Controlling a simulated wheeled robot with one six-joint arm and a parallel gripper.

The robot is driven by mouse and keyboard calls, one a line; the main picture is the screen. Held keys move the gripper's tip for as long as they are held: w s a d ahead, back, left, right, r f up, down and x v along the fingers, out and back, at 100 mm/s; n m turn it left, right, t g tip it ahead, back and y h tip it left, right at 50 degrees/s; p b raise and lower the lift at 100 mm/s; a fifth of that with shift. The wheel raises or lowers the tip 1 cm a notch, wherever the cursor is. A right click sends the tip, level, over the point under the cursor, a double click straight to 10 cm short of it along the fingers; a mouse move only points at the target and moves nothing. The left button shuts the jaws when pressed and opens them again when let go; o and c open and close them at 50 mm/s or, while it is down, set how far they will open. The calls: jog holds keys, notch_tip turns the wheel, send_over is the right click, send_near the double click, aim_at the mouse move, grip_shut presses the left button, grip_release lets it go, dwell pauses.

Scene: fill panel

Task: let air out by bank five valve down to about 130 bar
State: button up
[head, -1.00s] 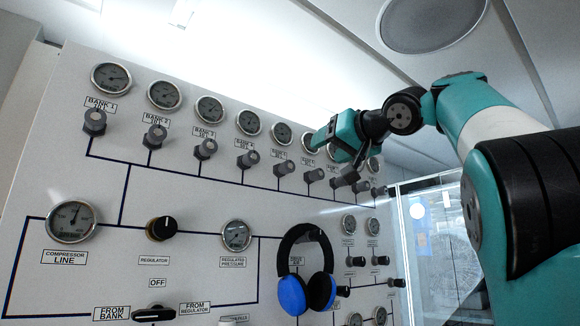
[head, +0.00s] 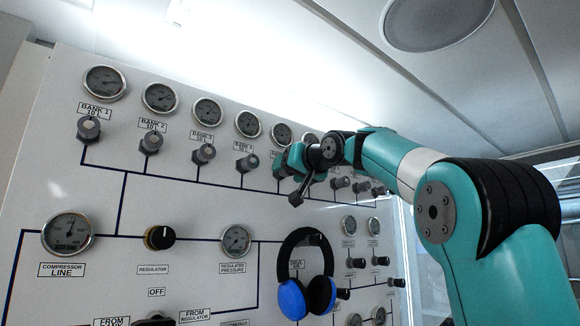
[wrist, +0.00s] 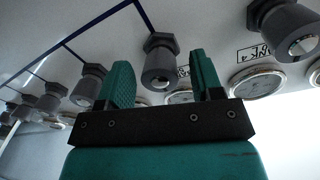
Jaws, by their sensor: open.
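The bank five valve (wrist: 158,62) is a dark grey knob in the wrist view, beside the bank 4 knob (wrist: 286,27). My gripper (wrist: 164,72) is open, with one teal finger on each side of the bank five knob in the picture. Nothing is held. I cannot tell whether the fingers reach around the knob or stop short of it.
The bank 4 valve (head: 247,163) is close on the left, and the bank six valve (head: 312,177) is close on the right. Blue and black headphones (head: 306,275) hang below on the panel. A regulator knob (head: 159,237) sits lower left.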

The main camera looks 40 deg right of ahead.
jog(key=c, duration=0.9)
jog(key=shift+n, duration=0.3)
jog(key=n+b, duration=0.1)
jog(key=n, duration=0.1)
jog(key=shift+f+n+b, duration=0.1)
jog(key=shift+n+b, duration=0.2)
jog(key=shift+n, duration=0.1)
jog(key=n+b, duration=0.1)
jog(key=n, duration=0.3)
jog(key=shift+n, duration=0.4)
jog(key=n+b, duration=0.1)
jog(key=n, duration=0.3)
jog(key=shift+n+t, duration=0.3)
jog(key=shift+n+y+b, duration=0.3)
jog(key=shift+n+b, duration=0.1)
jog(key=shift+n, duration=1.3)
